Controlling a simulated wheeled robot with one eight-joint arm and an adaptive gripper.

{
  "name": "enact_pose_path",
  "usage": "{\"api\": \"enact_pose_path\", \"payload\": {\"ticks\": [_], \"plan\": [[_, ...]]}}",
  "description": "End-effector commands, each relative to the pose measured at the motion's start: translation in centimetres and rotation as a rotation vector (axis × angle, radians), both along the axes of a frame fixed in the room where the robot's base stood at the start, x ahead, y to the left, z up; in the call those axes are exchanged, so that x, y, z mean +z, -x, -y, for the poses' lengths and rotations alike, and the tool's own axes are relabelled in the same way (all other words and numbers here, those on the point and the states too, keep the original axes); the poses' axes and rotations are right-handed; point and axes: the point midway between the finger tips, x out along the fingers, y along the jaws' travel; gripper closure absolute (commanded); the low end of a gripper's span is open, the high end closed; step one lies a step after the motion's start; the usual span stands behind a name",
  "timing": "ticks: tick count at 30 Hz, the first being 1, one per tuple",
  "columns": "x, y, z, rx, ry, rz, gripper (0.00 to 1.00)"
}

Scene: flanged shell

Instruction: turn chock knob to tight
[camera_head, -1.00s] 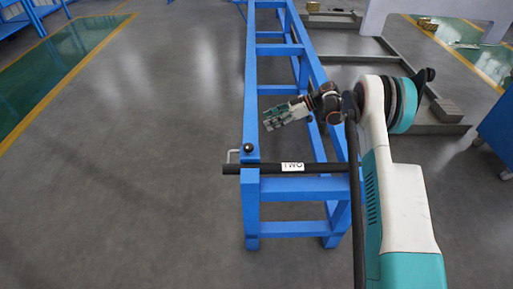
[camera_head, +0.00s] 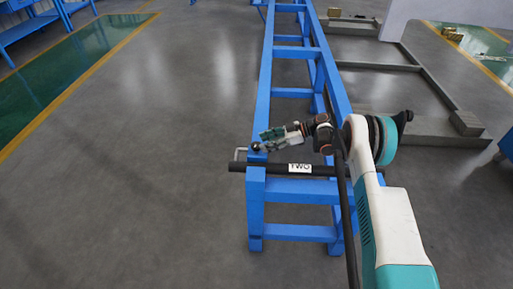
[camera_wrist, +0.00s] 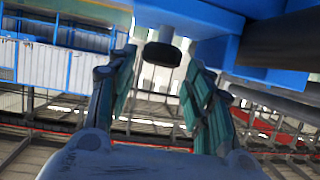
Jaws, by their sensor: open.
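In the wrist view the dark round knob (camera_wrist: 162,54) shows at the top centre, in line with the gap between the fingers. My gripper (camera_head: 265,138) is open and comes in from the right, its fingertips beside the knob in the head view. In the wrist view my gripper (camera_wrist: 161,72) has green-padded fingers standing apart on either side of the knob. I cannot tell whether either finger touches it.
The blue frame (camera_head: 264,88) runs away from me with several crossbars. A black bar (camera_head: 262,167) labelled "TWO" crosses its near end just in front of the knob. Open grey floor (camera_head: 150,200) lies to the left. A low grey frame (camera_head: 455,95) lies to the right.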

Motion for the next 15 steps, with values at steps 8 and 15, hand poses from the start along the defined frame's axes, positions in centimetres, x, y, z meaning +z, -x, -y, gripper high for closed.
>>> {"api": "enact_pose_path", "payload": {"ticks": [8,15], "plan": [[-1.6,0.2,-3.7,0.001,0.000,0.000,0.53],[-1.8,0.2,-4.6,0.000,0.000,0.000,0.53]]}}
